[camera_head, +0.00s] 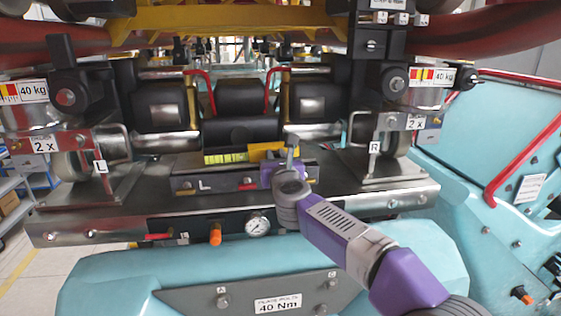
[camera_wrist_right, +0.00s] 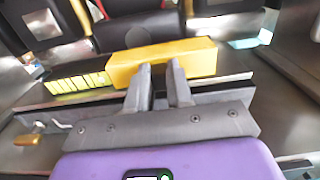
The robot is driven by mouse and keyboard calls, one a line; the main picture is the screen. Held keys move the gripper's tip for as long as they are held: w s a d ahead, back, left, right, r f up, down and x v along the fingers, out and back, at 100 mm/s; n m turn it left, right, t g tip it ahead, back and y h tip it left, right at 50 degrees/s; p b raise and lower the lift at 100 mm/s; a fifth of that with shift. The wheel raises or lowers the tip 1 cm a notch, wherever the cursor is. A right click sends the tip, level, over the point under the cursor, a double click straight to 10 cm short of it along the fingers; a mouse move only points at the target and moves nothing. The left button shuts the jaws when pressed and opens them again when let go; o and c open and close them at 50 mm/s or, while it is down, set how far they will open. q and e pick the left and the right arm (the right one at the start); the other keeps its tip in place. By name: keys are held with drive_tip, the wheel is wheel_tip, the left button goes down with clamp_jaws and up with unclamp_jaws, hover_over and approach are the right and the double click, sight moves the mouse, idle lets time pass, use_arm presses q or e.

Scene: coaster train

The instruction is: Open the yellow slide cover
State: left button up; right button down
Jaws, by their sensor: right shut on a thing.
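The yellow slide cover (camera_head: 262,152) sits on a dark rail unit in the middle of the train's metal beam. In the right wrist view the cover (camera_wrist_right: 165,60) is a plain yellow block lying across the picture. A yellow-green marked strip (camera_head: 225,157) is exposed just left of the cover; it also shows in the wrist view (camera_wrist_right: 78,83). My right gripper (camera_head: 289,157) reaches in from the lower right, shut on the yellow cover. Its fingertips (camera_wrist_right: 160,74) are at the cover's near edge; the exact contact is partly hidden. My left gripper is not in view.
A pressure gauge (camera_head: 257,224) and an orange knob (camera_head: 215,234) are on the beam's front. Brackets with 40 kg labels stand on both sides. A turquoise body (camera_head: 130,275) is below.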

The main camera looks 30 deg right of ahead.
drive_tip(key=shift+a+r, duration=0.1)
drive_tip(key=c, duration=1)
unclamp_jaws()
drive_tip(key=b+v, duration=0.1)
drive_tip(key=v, duration=0.6)
drive_tip(key=shift+s, duration=0.35)
